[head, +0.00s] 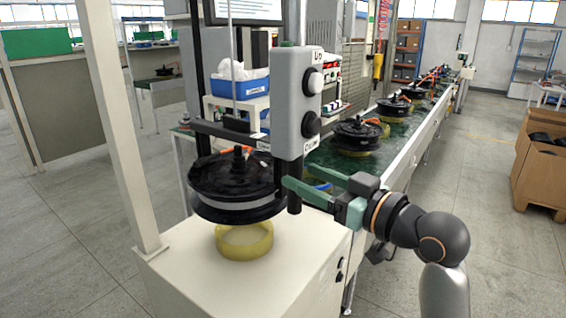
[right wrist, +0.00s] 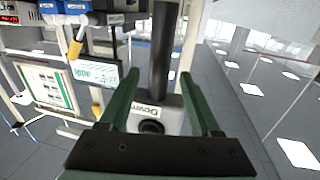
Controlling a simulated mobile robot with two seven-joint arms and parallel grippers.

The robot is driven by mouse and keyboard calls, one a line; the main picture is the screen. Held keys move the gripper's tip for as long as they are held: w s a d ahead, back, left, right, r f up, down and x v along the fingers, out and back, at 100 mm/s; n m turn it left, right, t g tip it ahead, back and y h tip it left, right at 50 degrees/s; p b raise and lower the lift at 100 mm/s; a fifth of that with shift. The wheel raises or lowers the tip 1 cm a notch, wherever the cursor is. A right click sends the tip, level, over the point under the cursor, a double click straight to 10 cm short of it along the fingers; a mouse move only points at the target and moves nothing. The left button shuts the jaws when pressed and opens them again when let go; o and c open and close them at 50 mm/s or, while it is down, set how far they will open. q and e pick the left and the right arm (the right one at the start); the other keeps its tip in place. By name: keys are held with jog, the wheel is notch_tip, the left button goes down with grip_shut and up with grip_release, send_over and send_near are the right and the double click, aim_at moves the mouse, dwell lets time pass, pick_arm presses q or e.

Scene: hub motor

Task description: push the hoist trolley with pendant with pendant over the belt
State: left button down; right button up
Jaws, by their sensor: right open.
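The bar also shows in the right wrist view (right wrist: 161,45). A black hub motor (head: 236,180) hangs from the hoist's dark crossbar, above a yellow ring (head: 244,240) on a white cabinet. My right gripper (head: 303,176) is open, with its fingers at the bar just under the pendant. In the right wrist view (right wrist: 158,76) the bar appears between the fingers; contact is unclear. The green belt (head: 330,158) runs behind, to the right. My left gripper is not in view.
Several hub motors stand on the belt, the nearest one (head: 357,138) on a yellow ring. A cream post (head: 110,110) rises at the cabinet's left. Cardboard boxes (head: 540,170) stand at the right. The floor between belt and boxes is clear.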

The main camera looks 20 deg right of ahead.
jog(key=x, duration=0.6)
jog(key=shift+w+p, duration=0.3)
jog(key=shift+p, duration=0.1)
jog(key=shift+a, duration=0.15)
grip_shut()
dwell(0.9)
